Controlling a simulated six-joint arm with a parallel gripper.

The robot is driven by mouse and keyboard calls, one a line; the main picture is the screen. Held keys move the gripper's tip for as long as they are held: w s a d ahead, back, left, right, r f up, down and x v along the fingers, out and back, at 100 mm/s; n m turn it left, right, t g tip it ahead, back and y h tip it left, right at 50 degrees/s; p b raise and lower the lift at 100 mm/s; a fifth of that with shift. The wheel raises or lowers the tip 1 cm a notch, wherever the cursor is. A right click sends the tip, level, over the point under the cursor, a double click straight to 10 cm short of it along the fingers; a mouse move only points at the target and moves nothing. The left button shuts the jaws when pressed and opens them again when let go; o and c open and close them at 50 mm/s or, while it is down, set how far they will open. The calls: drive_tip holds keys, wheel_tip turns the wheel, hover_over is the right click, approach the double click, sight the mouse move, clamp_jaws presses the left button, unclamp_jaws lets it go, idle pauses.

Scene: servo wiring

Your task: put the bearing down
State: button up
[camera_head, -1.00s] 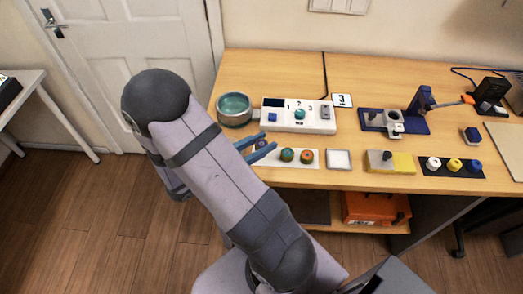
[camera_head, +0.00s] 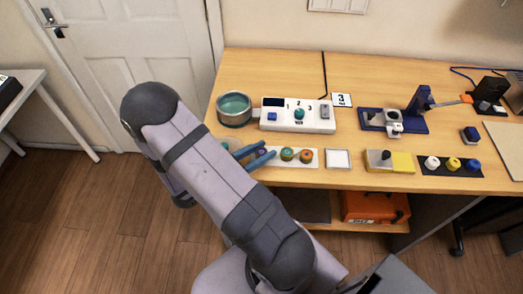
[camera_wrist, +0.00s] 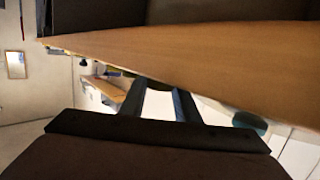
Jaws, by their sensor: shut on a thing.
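My gripper (camera_head: 258,157) is at the left end of a white strip (camera_head: 315,158) near the table's front edge. Its blue fingers are closed around a small purple ring-like part, which looks like the bearing (camera_head: 262,152). The bearing is low over the strip's left end; I cannot tell whether it touches. A green round part (camera_head: 287,154) and an orange one (camera_head: 306,156) sit on the strip to its right. In the wrist view the two fingers (camera_wrist: 160,100) show, but the bearing is not clear between them.
A teal-lined bowl (camera_head: 234,109) and a white numbered panel (camera_head: 325,122) stand behind the strip. To the right are a white square pad (camera_head: 338,159), a yellow-and-grey block (camera_head: 402,162) and a dark mat (camera_head: 440,174) with several knobs.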

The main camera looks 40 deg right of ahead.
sight(257, 156)
drive_tip(key=o, duration=1.1)
drive_tip(key=shift+f, duration=0.1)
drive_tip(key=shift+a+b, duration=0.15)
drive_tip(key=shift+b, duration=0.15)
drive_tip(key=b+v, duration=0.1)
drive_tip(key=v, duration=0.5)
drive_tip(key=shift+a+f+b, duration=0.15)
drive_tip(key=shift+f+b, duration=0.05)
drive_tip(key=shift+b, duration=0.2)
drive_tip(key=shift+o, duration=0.5)
drive_tip(key=shift+a+r, duration=0.15)
drive_tip(key=shift+a, duration=0.3)
